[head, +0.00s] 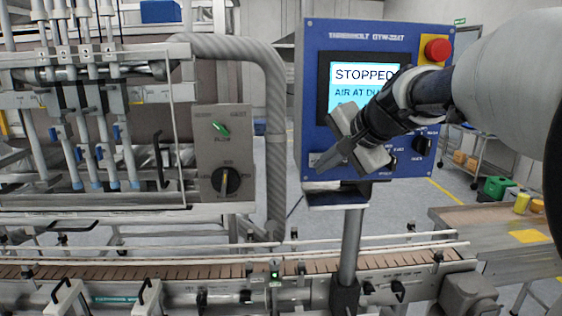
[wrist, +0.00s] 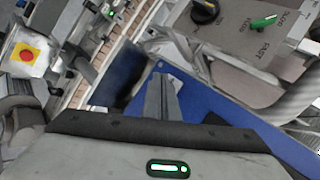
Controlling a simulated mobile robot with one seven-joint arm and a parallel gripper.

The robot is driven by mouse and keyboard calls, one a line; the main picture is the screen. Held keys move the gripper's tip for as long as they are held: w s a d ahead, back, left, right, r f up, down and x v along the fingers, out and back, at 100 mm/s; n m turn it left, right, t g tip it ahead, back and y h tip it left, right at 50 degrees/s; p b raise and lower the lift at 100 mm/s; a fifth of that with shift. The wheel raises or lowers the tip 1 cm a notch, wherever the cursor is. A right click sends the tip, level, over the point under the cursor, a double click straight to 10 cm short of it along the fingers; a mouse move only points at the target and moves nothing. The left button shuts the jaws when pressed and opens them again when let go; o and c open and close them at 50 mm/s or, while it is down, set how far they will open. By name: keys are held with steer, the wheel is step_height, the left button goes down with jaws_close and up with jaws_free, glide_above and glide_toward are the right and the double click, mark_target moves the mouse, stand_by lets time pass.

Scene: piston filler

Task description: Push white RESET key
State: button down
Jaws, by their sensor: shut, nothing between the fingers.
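The blue control panel (head: 310,60) stands on a post, with a lit screen (head: 350,75) reading STOPPED and AIR AT DU..., the rest covered by my arm. My gripper (head: 324,165) is shut and empty, its fingertips at the panel's lower left. A small pale key (head: 313,159) shows just left of the fingertips; its label is not readable and it is partly hidden. I cannot tell whether the fingertips touch it. In the wrist view my shut fingers (wrist: 161,92) lie over the blue panel (wrist: 215,118).
A red emergency button (head: 438,50) sits at the panel's upper right and a black knob (head: 421,145) at its lower right. A grey box (head: 224,140) with a green switch and a black dial stands to the left. A conveyor (head: 180,268) runs below.

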steer(key=shift+s, duration=0.1)
steer(key=s+b, duration=0.1)
steer(key=s, duration=0.3)
steer(key=shift+s, duration=0.4)
stand_by(0.3)
steer(key=s+f+n+g+h+p, duration=0.1)
steer(key=s+f+n, duration=0.3)
steer(key=s, duration=0.7)
steer(key=s+f+n+g+h+p, duration=0.2)
steer(key=s+f+n+p, duration=0.2)
steer(key=s+n, duration=0.3)
steer(key=s, duration=0.5)
steer(key=shift+a+f+h, duration=0.3)
steer(key=shift+f+h, duration=0.05)
steer(key=shift+h, duration=0.05)
steer(key=c, duration=2.5)
jaws_free()
